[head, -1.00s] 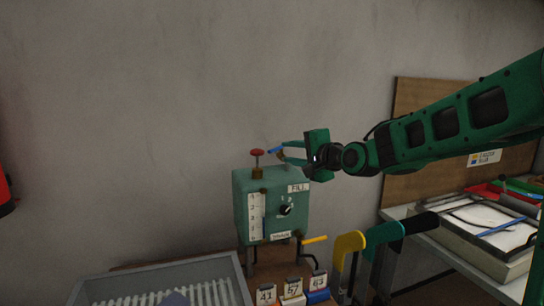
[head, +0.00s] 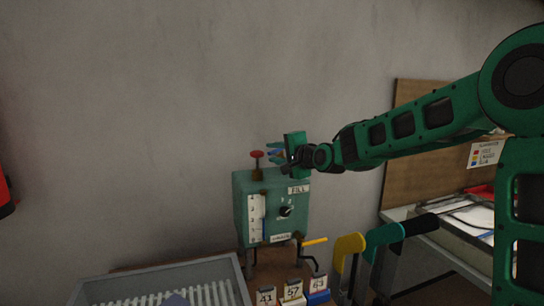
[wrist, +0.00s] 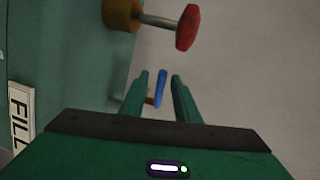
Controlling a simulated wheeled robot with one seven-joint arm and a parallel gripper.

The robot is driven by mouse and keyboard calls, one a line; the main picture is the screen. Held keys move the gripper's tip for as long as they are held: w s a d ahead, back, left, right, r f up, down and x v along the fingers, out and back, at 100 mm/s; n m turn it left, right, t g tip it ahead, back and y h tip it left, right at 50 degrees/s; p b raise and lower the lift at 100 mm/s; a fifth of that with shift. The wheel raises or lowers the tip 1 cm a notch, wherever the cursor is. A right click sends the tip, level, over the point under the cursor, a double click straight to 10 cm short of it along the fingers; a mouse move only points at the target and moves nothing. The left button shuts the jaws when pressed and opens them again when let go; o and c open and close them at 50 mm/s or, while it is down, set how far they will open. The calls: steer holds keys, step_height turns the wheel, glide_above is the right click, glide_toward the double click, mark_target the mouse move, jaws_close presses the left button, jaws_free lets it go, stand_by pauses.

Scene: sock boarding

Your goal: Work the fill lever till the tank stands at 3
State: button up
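The green tank box (head: 241,195) stands below my gripper, with a FILL label (head: 298,189) and a white numbered gauge (head: 252,222) on its front. The gauge shows a dark bluish strip along its right side, but its level is too small to read surely. The blue fill lever (wrist: 161,87) shows between my fingers in the wrist view. My gripper (wrist: 160,79) has its two green fingers apart, one on each side of the lever, with gaps visible. In the head view my gripper (head: 275,152) is above the box's top right, partly hiding the lever.
A red knob (head: 257,154) on a stem rises from the box top, close to my fingers. A yellow-handled lever (head: 315,241) is at the lower right.

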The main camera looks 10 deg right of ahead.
steer(key=shift+w+a+f, duration=0.15)
steer(key=shift+w+a, duration=0.1)
steer(key=shift+w, duration=0.4)
